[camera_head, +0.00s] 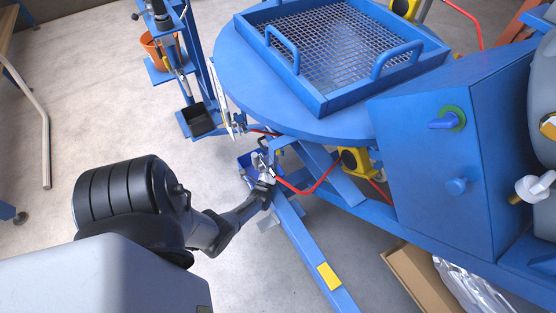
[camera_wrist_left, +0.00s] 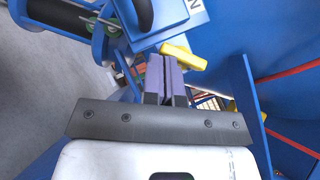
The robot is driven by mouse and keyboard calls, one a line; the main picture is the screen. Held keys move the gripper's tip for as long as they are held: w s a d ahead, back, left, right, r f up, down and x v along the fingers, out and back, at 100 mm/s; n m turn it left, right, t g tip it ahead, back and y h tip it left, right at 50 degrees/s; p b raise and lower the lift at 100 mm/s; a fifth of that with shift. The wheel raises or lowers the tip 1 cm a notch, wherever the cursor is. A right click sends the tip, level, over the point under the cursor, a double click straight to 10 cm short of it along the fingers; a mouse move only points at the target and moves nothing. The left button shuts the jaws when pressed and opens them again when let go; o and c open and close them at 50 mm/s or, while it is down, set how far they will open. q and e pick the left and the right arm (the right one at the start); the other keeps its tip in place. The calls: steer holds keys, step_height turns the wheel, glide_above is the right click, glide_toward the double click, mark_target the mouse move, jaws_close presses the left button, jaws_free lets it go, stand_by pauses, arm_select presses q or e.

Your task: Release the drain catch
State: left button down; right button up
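My left arm reaches in from the left in the head view. Its gripper (camera_head: 266,184) is at the blue frame below the edge of the round table, beside a small metal fitting (camera_head: 258,162) that may be the drain catch. In the left wrist view the two purple-padded fingers (camera_wrist_left: 166,60) lie side by side with only a thin line between them. A yellow bar (camera_wrist_left: 185,57), perhaps the catch's handle, lies across just past the fingertips. I cannot tell whether they touch it. No object shows between the pads. My right gripper is not in view.
The blue round table (camera_head: 236,75) carries a blue tray with a mesh (camera_head: 330,40). A red hose (camera_head: 305,190) and a yellow unit (camera_head: 355,161) hang below it. A blue cabinet (camera_head: 420,170) stands at right. A cardboard box (camera_head: 412,275) is on the floor.

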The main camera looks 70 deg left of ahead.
arm_select(q)
steer(key=shift+a+f, duration=0.1)
steer(key=shift+a, duration=0.3)
steer(key=shift+s+a, duration=0.1)
steer(key=shift+a, duration=0.15)
steer(key=shift+d, duration=0.1)
stand_by(0.7)
steer(key=v, duration=1.3)
steer(key=shift+s+d+f+p, duration=0.15)
steer(key=shift+s+d+p, duration=0.15)
steer(key=shift+p, duration=0.1)
steer(key=shift+a, duration=0.1)
